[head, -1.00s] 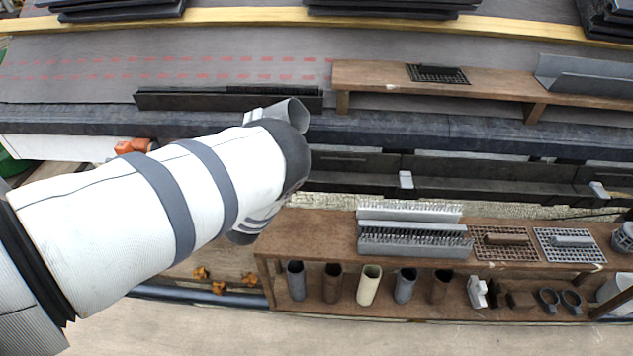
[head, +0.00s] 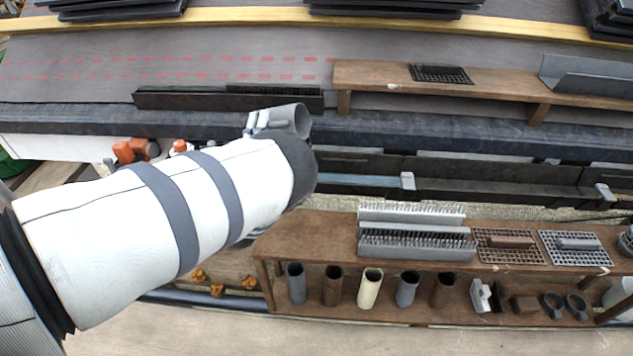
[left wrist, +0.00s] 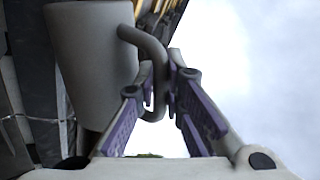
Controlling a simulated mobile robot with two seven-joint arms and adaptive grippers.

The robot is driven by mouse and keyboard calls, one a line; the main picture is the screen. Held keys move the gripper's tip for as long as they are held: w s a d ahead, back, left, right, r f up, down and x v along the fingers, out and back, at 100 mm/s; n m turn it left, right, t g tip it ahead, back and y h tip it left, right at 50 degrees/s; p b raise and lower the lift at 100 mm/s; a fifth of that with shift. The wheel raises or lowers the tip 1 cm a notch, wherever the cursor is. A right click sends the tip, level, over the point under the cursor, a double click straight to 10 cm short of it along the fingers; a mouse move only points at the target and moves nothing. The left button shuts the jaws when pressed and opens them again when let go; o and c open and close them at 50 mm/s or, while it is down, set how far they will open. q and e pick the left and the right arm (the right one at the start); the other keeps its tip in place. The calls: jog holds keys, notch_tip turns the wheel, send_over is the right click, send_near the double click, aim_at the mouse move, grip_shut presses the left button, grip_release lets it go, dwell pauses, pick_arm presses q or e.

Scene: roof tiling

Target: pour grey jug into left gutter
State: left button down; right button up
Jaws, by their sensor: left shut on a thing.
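The grey jug (head: 291,119) is beyond the end of my left arm in the head view, partly hidden by the arm, near the roof's lower edge. It looks tilted. In the left wrist view the jug (left wrist: 92,60) fills the upper left, and its curved handle sits between the purple-padded fingers of my left gripper (left wrist: 160,85). The gripper, also in the head view (head: 262,121), is shut on the handle. The left gutter (head: 350,163) is a dark channel left of a pale clip. A pale bluish strip lies along it. The jug's contents are not visible. My right gripper is not in view.
Right of the clip (head: 408,181) the dark gutter (head: 490,190) continues. A brown bench (head: 310,232) with trays and several tubes stands in front. A brown shelf (head: 490,84) stands on the roof. Orange fittings (head: 135,150) lie left, behind my arm.

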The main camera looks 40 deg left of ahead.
pick_arm(q)
jog(key=shift+w+d+m, duration=0.1)
jog(key=shift+d+m, duration=0.15)
jog(key=shift+m, duration=0.15)
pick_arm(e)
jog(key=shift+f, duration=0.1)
pick_arm(q)
jog(key=shift+d, duration=0.1)
jog(key=shift+d+f+m+t+h+b, duration=0.2)
jog(key=shift+m+t+h+b, duration=0.25)
jog(key=shift+m, duration=0.25)
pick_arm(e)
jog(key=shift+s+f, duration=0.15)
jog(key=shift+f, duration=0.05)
pick_arm(q)
jog(key=shift+f+m, duration=0.2)
jog(key=shift+m, duration=0.2)
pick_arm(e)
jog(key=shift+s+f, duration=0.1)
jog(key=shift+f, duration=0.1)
pick_arm(q)
jog(key=shift+w+d+f+m+t+h+b, duration=0.1)
jog(key=shift+f+m+t+h+b, duration=0.1)
jog(key=shift+f+m+h+b, duration=0.25)
jog(key=shift+w+d+f+m+t+h+b, duration=0.15)
jog(key=shift+f+m+h+b, duration=0.15)
jog(key=shift+m, duration=0.25)
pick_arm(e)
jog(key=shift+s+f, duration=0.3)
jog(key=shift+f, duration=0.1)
